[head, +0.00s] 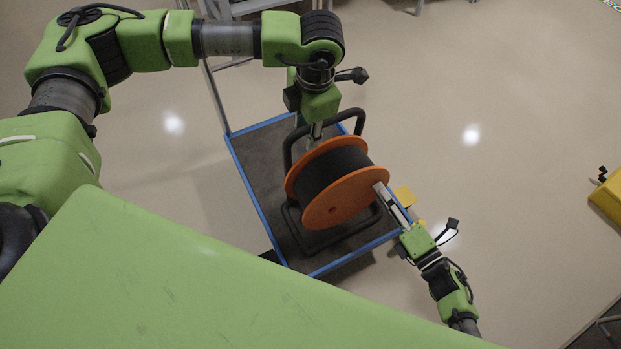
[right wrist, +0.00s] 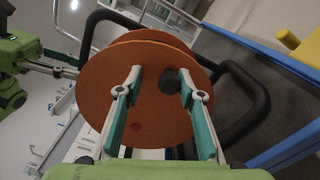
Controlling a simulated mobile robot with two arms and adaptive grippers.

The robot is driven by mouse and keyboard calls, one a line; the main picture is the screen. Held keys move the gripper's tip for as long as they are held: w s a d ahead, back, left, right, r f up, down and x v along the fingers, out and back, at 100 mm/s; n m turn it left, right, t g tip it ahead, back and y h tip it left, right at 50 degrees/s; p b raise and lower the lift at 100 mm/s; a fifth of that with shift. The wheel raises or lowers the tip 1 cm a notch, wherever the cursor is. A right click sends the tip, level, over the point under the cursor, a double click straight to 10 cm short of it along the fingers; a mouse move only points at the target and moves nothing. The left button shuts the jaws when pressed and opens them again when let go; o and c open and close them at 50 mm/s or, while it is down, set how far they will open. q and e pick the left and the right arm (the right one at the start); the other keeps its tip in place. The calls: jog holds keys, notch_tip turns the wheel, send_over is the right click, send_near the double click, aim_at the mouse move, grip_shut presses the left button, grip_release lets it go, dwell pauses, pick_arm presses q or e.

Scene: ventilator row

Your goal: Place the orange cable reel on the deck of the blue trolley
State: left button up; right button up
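The orange cable reel (head: 341,203), wound with black cable and set in a black tube frame, is over the dark, blue-edged deck of the blue trolley (head: 256,160). Whether its frame touches the deck is hard to tell. My left gripper (head: 316,132) reaches down to the reel's far side by the frame's top bar; its fingertips are partly hidden. My right gripper (head: 384,194) is at the near right orange face.
A yellow piece (head: 404,196) shows at the trolley's right edge, near my right gripper. A yellow object (head: 607,197) stands at the far right. Grey metal legs show at the top. The floor right of the trolley is largely clear.

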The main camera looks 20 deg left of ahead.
jog(key=shift+d+f, duration=0.1)
pick_arm(q)
jog(key=shift+a, duration=0.1)
jog(key=shift+r, duration=0.25)
pick_arm(e)
jog(key=shift+d+f, duration=0.1)
jog(key=shift+f, duration=0.05)
pick_arm(q)
notch_tip(320, 180, up, 11)
jog(key=s+d, duration=0.1)
jog(key=shift+s+d, duration=0.2)
jog(key=shift+d, duration=0.2)
pick_arm(e)
jog(key=v, duration=1.2)
jog(key=shift+r, duration=0.2)
